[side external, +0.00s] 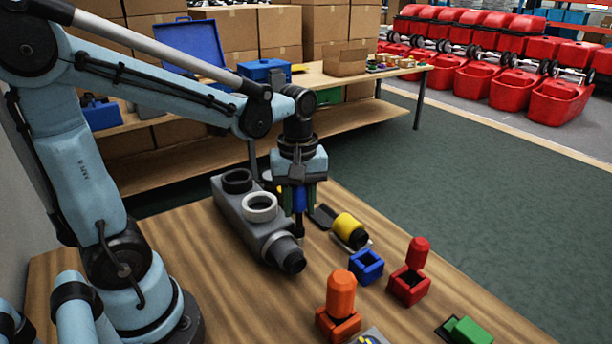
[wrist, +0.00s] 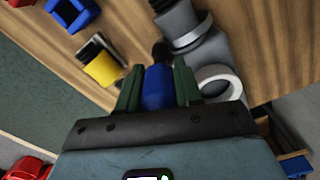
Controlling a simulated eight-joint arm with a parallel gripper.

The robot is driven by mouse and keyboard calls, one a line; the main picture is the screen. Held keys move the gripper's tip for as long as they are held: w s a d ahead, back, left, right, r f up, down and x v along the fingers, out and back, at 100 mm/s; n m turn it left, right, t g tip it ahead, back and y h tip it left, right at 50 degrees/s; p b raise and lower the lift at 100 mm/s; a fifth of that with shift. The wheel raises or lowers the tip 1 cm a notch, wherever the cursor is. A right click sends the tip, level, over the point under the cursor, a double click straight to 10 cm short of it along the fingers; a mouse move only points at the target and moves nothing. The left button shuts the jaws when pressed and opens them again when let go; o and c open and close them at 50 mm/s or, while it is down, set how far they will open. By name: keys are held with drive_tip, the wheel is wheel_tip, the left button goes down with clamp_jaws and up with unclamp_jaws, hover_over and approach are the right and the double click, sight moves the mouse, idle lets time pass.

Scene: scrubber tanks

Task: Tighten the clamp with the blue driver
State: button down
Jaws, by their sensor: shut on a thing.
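My gripper (side external: 297,200) is shut on the blue driver (side external: 300,199), which hangs upright with its dark shaft pointing down. In the wrist view the blue handle (wrist: 158,90) sits between my green fingers (wrist: 158,84). The grey tank body (side external: 240,218) lies on the table, just left of the driver. The clamp (side external: 284,249) appears as a grey band around its front spout, also visible in the wrist view (wrist: 190,38). The driver's dark tip is close beside the clamp; I cannot tell whether they touch. The blue holder (side external: 366,268) stands empty on the right.
A yellow cylinder (side external: 349,231) lies right of the driver. A red driver (side external: 417,253) and an orange driver (side external: 341,294) stand in their holders. A green block (side external: 468,331) lies at the front right. Bare table shows between the tank and the holders.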

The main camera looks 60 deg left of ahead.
drive_tip(key=m, duration=0.8)
drive_tip(key=shift+m, duration=1.1)
